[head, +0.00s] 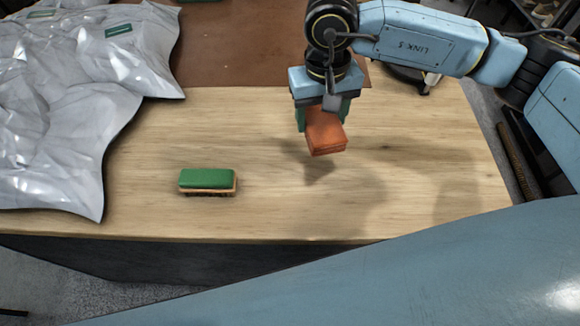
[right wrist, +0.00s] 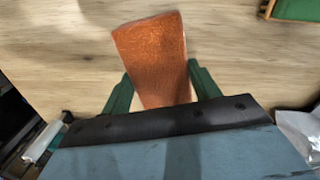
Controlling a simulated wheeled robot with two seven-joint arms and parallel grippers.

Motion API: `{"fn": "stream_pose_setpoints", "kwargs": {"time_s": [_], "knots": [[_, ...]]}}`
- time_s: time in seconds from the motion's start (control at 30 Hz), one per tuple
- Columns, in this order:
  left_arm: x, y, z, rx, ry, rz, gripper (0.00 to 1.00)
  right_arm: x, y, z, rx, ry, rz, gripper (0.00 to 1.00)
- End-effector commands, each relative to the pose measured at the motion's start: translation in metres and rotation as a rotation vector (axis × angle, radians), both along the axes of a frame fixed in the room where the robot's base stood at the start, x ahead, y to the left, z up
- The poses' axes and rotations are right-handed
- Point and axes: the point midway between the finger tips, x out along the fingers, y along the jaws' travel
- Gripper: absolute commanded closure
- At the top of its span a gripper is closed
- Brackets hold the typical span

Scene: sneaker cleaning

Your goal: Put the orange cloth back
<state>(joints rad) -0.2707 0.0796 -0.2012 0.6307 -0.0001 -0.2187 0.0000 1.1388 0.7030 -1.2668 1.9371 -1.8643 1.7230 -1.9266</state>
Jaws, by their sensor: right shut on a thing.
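The orange cloth (head: 326,132) is a small folded block, tilted, held above the wooden table (head: 230,140). My right gripper (head: 326,116) is shut on it from above, and its shadow falls on the tabletop below. In the right wrist view the cloth (right wrist: 152,60) sticks out between the two green fingers of the gripper (right wrist: 160,95), with bare wood beneath. My left gripper is not in view.
A green-topped brush (head: 207,180) lies on the table left of the cloth. A crumpled silver-grey sheet (head: 60,90) covers the left side. A brown mat (head: 240,50) lies at the back. The front right tabletop is clear.

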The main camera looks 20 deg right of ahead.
Motion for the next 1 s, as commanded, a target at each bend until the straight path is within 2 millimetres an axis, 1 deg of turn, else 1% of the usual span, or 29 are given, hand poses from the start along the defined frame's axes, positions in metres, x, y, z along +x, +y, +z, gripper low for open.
{"fn": "stream_pose_setpoints", "kwargs": {"time_s": [0.03,0.13,0.2,0.3,0.4,0.47,0.53,0.6,0.7,0.77,0.93,1.0], "knots": [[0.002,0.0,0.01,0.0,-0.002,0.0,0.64,-0.012,0.017,0.001,0.005,0.013,-0.013,0.6],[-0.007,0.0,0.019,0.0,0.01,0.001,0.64,-0.029,0.039,0.0,0.009,0.02,-0.077,0.6],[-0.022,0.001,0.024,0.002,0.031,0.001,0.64,-0.038,0.05,0.0,0.013,0.024,-0.125,0.6],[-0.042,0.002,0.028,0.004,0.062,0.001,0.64,-0.048,0.062,0.001,0.02,0.027,-0.184,0.6],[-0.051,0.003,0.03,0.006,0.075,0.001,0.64,-0.054,0.067,-0.001,0.022,0.031,-0.222,0.6],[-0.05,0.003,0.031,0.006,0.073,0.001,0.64,-0.055,0.068,-0.008,0.022,0.034,-0.233,0.6],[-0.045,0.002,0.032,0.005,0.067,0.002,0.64,-0.056,0.068,-0.021,0.02,0.035,-0.238,0.6],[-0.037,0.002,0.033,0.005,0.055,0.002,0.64,-0.056,0.068,-0.036,0.02,0.035,-0.238,0.6],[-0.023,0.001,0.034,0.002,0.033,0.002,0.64,-0.056,0.068,-0.052,0.02,0.034,-0.236,0.6],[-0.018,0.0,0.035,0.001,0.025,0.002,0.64,-0.055,0.069,-0.058,0.022,0.031,-0.235,0.6],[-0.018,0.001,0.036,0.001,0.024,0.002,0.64,-0.056,0.068,-0.071,0.021,0.031,-0.234,0.6],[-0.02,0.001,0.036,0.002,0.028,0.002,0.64,-0.056,0.068,-0.08,0.021,0.032,-0.234,0.6]]}}
